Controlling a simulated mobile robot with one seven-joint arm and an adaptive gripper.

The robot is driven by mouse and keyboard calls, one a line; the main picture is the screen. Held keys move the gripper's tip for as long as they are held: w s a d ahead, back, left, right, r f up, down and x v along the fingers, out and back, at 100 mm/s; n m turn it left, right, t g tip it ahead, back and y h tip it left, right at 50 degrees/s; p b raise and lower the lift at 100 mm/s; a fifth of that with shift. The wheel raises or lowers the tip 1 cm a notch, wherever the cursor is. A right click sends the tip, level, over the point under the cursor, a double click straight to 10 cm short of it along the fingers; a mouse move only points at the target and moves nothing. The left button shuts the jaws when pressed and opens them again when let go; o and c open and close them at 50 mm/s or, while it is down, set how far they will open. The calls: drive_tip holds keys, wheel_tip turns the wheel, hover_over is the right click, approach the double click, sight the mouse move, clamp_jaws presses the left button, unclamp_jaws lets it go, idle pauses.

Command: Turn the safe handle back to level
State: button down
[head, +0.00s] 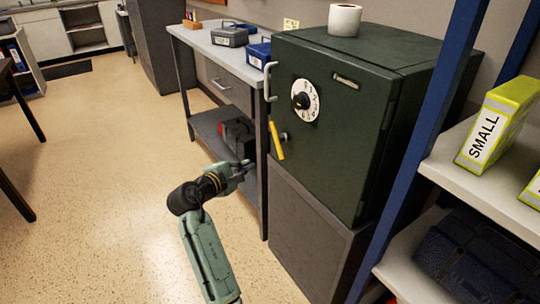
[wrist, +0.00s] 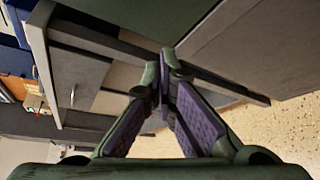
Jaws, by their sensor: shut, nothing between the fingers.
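The dark green safe (head: 350,155) stands on a grey cabinet in the head view. Its yellow handle (head: 275,141) is on the left part of the door, beside a small metal hub. The handle is steeply tilted, close to upright, with its lower end slightly right. My gripper (head: 248,168) is below and left of the handle, apart from it, with its fingers together and empty. In the wrist view the fingertips (wrist: 166,62) meet with nothing between them. The handle does not show in the wrist view; a dark green part of the safe (wrist: 200,18) shows at the top.
A white dial (head: 305,101) is above the handle, and a pale upright bar (head: 268,82) is at the door's left edge. A workbench (head: 207,42) with cash boxes stands behind left. A blue-post shelf (head: 412,150) is close on the right. Open floor lies left.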

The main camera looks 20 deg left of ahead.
drive_tip(key=shift+w, duration=0.1)
drive_tip(key=w+d+p, duration=0.2)
drive_tip(key=w+d, duration=0.3)
drive_tip(key=w, duration=0.2)
drive_tip(key=shift+w+f+p, duration=0.3)
drive_tip(key=shift+w+p, duration=0.05)
drive_tip(key=shift+w, duration=0.05)
drive_tip(key=shift+r+p, duration=0.15)
drive_tip(key=shift+p, duration=0.25)
